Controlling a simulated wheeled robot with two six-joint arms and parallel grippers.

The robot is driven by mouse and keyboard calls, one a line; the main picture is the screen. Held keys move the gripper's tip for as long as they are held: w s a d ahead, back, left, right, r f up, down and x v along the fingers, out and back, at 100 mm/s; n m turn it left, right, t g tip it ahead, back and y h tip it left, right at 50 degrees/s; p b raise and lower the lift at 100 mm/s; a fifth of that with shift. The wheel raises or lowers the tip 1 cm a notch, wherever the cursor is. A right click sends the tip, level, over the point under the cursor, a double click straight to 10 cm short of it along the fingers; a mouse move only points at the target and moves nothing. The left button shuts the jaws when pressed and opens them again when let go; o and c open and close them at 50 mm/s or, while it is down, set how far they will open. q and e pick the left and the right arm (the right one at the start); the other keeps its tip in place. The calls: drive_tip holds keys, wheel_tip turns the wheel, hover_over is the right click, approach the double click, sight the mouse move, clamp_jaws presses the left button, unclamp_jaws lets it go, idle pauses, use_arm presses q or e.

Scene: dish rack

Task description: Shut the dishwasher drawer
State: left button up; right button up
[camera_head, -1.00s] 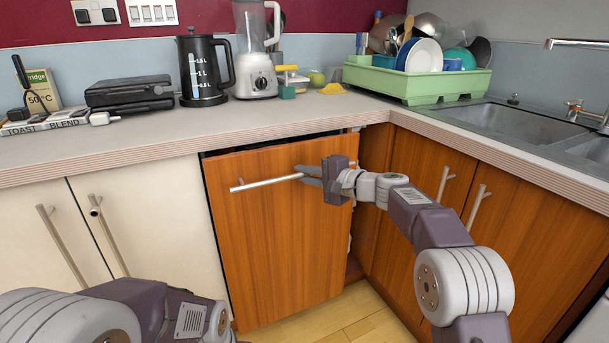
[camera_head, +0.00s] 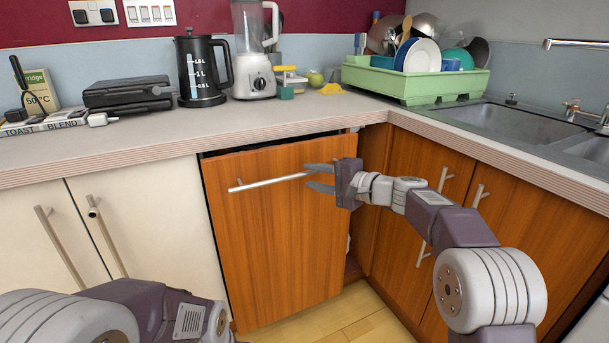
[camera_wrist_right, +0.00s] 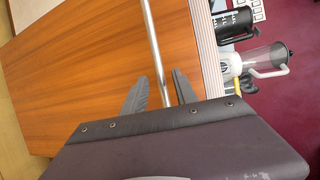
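The dishwasher drawer has an orange wood front (camera_head: 270,240) under the counter in the head view. It stands slightly out, with a dark gap along its top and a gap at its right side. A long metal handle bar (camera_head: 262,184) runs across its upper part. My right gripper (camera_head: 307,177) is open at the right end of the bar. In the right wrist view, the bar (camera_wrist_right: 152,45) passes between the two spread fingers (camera_wrist_right: 160,74), and contact cannot be told. My left gripper is out of view; only my left arm shows at the lower left.
Cream cupboards (camera_head: 150,220) with bar handles stand left of the drawer. Wooden cupboards (camera_head: 425,165) with handles stand close on the right, behind my right arm. The counter (camera_head: 150,137) overhangs above. A green dish rack (camera_head: 420,84) sits by the sink (camera_head: 515,122). Floor (camera_head: 335,325) shows below.

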drive_tip(key=v, duration=0.5)
drive_tip(key=shift+p, duration=0.3)
